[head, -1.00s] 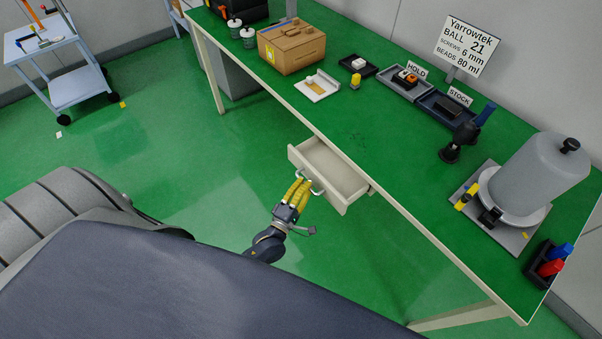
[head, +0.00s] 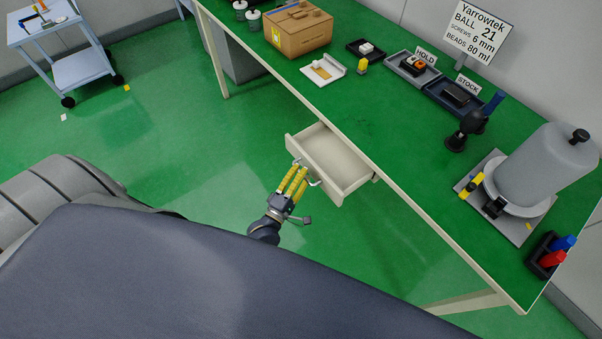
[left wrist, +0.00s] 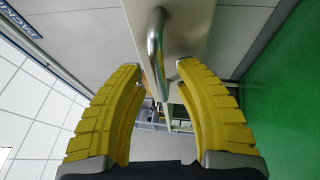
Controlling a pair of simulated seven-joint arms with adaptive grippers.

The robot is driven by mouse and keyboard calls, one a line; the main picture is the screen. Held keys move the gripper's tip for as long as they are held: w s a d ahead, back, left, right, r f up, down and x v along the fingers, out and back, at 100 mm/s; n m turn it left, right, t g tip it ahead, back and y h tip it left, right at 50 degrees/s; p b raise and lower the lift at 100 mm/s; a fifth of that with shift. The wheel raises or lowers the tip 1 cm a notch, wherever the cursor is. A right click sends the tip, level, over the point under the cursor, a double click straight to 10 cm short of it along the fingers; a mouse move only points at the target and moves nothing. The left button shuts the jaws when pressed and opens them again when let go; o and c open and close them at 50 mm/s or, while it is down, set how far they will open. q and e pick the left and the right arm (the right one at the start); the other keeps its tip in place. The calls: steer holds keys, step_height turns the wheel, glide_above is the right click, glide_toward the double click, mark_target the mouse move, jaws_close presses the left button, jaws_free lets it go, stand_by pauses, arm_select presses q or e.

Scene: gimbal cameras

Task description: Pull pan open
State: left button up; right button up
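The pan (head: 338,160) is a cream, shallow drawer under the bench's front edge. It stands pulled out, and its inside looks empty. Its metal bar handle (head: 317,183) is on the front face. My left gripper (head: 298,175) is at the handle, with its yellow fingers spread. In the left wrist view the handle (left wrist: 156,45) runs between the two fingertips (left wrist: 160,75). A gap shows beside the bar, so the fingers are open around it. My right gripper is not in view.
The green bench (head: 400,140) carries a cardboard box (head: 300,35), a HOLD tray (head: 395,68), a STOCK tray (head: 432,93) and a grey domed vessel (head: 540,165). A trolley (head: 80,68) stands far left. The green floor in front of the pan looks clear.

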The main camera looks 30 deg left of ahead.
arm_select(q)
steer(key=shift+s, duration=0.1)
steer(key=s+f, duration=0.2)
steer(key=s, duration=0.9)
steer(key=shift+s+a, duration=0.35)
steer(key=shift+a, duration=0.05)
